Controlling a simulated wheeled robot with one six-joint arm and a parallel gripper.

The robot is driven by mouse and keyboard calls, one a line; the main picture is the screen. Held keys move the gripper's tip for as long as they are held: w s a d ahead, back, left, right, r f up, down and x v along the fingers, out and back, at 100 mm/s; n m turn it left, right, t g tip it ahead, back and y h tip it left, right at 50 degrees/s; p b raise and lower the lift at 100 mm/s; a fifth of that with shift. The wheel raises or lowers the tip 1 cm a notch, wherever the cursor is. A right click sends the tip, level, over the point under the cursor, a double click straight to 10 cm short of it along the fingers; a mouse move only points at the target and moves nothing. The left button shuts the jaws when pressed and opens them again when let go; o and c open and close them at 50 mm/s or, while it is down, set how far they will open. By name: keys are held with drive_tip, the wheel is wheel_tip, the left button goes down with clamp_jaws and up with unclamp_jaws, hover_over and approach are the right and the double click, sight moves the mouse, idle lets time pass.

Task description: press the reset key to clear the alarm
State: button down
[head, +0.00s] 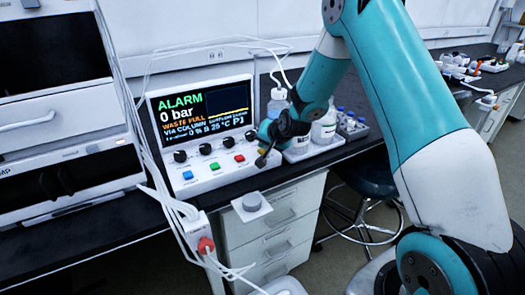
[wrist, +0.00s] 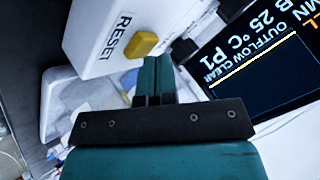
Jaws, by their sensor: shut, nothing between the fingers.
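The reset key (wrist: 141,45) is a yellow square button beside the word RESET on a white panel in the wrist view. In the head view it is hard to make out behind my gripper (head: 264,154). My gripper is shut and empty; its fingertips (wrist: 152,62) are right at the key's lower edge in the wrist view. I cannot tell whether they touch it. The white console (head: 225,180) has a tilted screen (head: 207,115) reading ALARM in green, 0 bar and WASTE FULL. The screen also shows in the wrist view (wrist: 262,75), with OUTFLOW CLEAR legible.
Blue (head: 188,175), green (head: 214,166) and red (head: 239,158) keys sit under black knobs. Stacked instruments (head: 62,110) and white cables are at left.

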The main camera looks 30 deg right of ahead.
drive_tip(key=shift+f, duration=0.3)
drive_tip(key=shift+r, duration=0.1)
idle(0.3)
drive_tip(key=shift+r+p, duration=0.5)
drive_tip(key=shift+r, duration=0.35)
drive_tip(key=shift+r, duration=0.1)
drive_tip(key=shift+r+p, duration=1.75)
drive_tip(key=shift+r, duration=0.65)
